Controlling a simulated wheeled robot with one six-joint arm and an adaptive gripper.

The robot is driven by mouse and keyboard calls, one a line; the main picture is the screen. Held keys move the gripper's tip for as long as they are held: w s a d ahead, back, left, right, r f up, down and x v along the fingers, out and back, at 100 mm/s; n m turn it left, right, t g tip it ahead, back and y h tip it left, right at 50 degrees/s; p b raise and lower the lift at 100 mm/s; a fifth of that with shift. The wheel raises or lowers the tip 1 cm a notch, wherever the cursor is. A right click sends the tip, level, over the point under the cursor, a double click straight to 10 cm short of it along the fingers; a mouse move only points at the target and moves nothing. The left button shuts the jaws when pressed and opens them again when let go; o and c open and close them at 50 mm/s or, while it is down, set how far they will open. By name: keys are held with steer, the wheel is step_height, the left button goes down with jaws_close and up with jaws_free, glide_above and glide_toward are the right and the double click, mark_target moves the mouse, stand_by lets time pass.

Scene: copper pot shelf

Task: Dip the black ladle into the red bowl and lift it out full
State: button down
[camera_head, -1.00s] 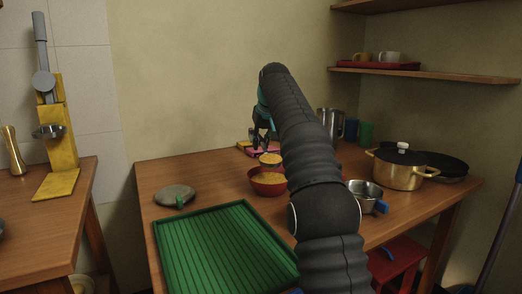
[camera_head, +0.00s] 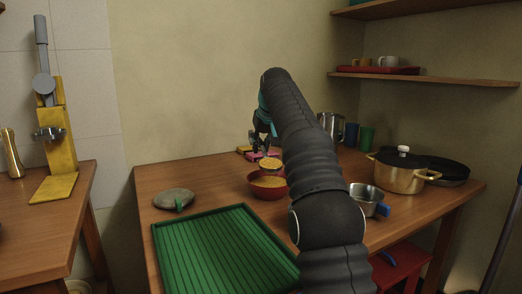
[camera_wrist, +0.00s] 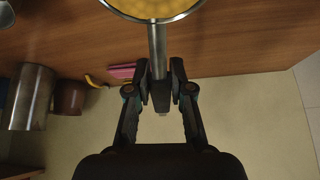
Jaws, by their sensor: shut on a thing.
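My gripper (camera_head: 260,143) is above the wooden table, partly behind my arm in the head view. In the wrist view my gripper (camera_wrist: 161,78) is shut on the ladle's handle (camera_wrist: 157,50), which looks dark grey. The ladle (camera_head: 270,164) has a round cup with a yellow filling; the cup (camera_wrist: 155,6) is cut off at the top of the wrist view. In the head view the ladle's cup is just above the red bowl (camera_head: 267,193), overlapping its back rim. The bowl also holds yellow contents. My arm hides its right side.
A green ribbed tray (camera_head: 215,250) lies in front of the bowl. A grey stone-like disc (camera_head: 172,197) lies to the left. A steel saucepan (camera_head: 365,195), a gold pot (camera_head: 398,178) and cups (camera_head: 366,137) stand to the right. Pink and yellow items lie behind.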

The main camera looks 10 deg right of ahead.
steer(key=shift+r+g+p, duration=0.15)
steer(key=shift+g+p, duration=0.25)
steer(key=shift+p, duration=1.4)
steer(key=shift+g+p, duration=0.4)
steer(key=shift+p, duration=0.2)
steer(key=shift+f, duration=0.2)
steer(key=shift+w+f, duration=0.3)
